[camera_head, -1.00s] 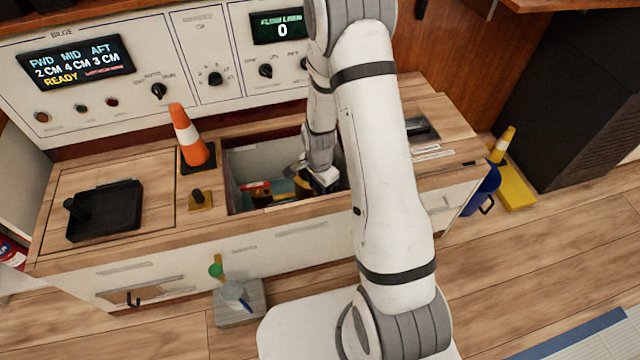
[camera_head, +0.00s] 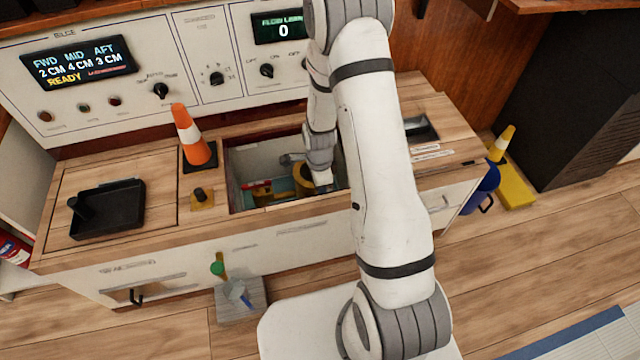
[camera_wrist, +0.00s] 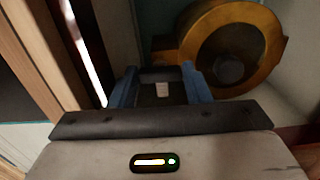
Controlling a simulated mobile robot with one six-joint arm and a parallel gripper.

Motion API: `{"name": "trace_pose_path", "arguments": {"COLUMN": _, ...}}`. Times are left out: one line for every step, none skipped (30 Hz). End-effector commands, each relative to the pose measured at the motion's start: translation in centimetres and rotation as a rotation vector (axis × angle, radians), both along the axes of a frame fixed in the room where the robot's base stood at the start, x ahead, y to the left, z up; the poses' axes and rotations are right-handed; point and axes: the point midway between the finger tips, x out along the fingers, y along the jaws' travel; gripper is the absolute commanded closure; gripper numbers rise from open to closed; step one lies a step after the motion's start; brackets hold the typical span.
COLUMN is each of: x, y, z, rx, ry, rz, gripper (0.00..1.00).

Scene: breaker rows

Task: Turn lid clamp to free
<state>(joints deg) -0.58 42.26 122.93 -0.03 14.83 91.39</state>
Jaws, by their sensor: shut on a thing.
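My gripper (camera_wrist: 160,74) has two blue fingers. They are closed around a small dark piece with a pale block (camera_wrist: 162,90), which looks like the lid clamp. The fingers hide most of it, so its turned angle cannot be told. A round yellow housing (camera_wrist: 274,46) with a dark centre knob is beside the fingers, to the right in the wrist view. In the head view the yellow housing (camera_head: 302,177) is inside the open bay, partly covered by my wrist. My fingertips are hidden there.
The open bay's pale back wall (camera_head: 255,160) and wooden rims bound the space around my wrist. An orange cone (camera_head: 191,136) and a small black knob (camera_head: 201,195) stand left of the opening. A black tray (camera_head: 120,208) is further left.

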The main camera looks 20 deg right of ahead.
Motion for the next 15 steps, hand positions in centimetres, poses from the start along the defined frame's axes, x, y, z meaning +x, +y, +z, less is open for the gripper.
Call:
{"name": "trace_pose_path", "arguments": {"x": 0.04, "y": 0.03, "z": 0.02, "rx": 0.000, "ry": -0.001, "rz": -0.003, "gripper": 0.79}}
{"name": "trace_pose_path", "arguments": {"x": 0.04, "y": 0.03, "z": 0.02, "rx": 0.000, "ry": -0.001, "rz": -0.003, "gripper": 0.79}}
{"name": "trace_pose_path", "arguments": {"x": 0.04, "y": 0.03, "z": 0.02, "rx": 0.000, "ry": -0.001, "rz": -0.003, "gripper": 0.79}}
{"name": "trace_pose_path", "arguments": {"x": 0.04, "y": 0.03, "z": 0.02, "rx": 0.000, "ry": -0.001, "rz": -0.003, "gripper": 0.79}}
{"name": "trace_pose_path", "arguments": {"x": 0.04, "y": 0.03, "z": 0.02, "rx": 0.000, "ry": -0.001, "rz": -0.003, "gripper": 0.79}}
{"name": "trace_pose_path", "arguments": {"x": 0.05, "y": 0.03, "z": 0.02, "rx": 0.000, "ry": -0.001, "rz": -0.003, "gripper": 0.79}}
{"name": "trace_pose_path", "arguments": {"x": 0.05, "y": 0.02, "z": 0.02, "rx": 0.000, "ry": -0.001, "rz": -0.003, "gripper": 0.79}}
{"name": "trace_pose_path", "arguments": {"x": 0.05, "y": 0.02, "z": 0.02, "rx": 0.000, "ry": -0.001, "rz": -0.003, "gripper": 0.56}}
{"name": "trace_pose_path", "arguments": {"x": 0.05, "y": 0.02, "z": 0.02, "rx": 0.000, "ry": -0.001, "rz": -0.003, "gripper": 0.52}}
{"name": "trace_pose_path", "arguments": {"x": 0.05, "y": 0.02, "z": 0.02, "rx": 0.000, "ry": -0.001, "rz": -0.003, "gripper": 0.50}}
{"name": "trace_pose_path", "arguments": {"x": 0.04, "y": 0.01, "z": 0.02, "rx": 0.000, "ry": -0.001, "rz": -0.003, "gripper": 0.47}}
{"name": "trace_pose_path", "arguments": {"x": 0.04, "y": 0.01, "z": 0.02, "rx": 0.000, "ry": -0.001, "rz": -0.002, "gripper": 0.44}}
{"name": "trace_pose_path", "arguments": {"x": 0.04, "y": 0.01, "z": 0.02, "rx": 0.000, "ry": -0.001, "rz": -0.002, "gripper": 0.42}}
{"name": "trace_pose_path", "arguments": {"x": 0.03, "y": 0.00, "z": 0.02, "rx": 0.000, "ry": -0.001, "rz": -0.002, "gripper": 0.39}}
{"name": "trace_pose_path", "arguments": {"x": 0.01, "y": 0.00, "z": 0.01, "rx": 0.000, "ry": -0.001, "rz": -0.002, "gripper": 0.36}}
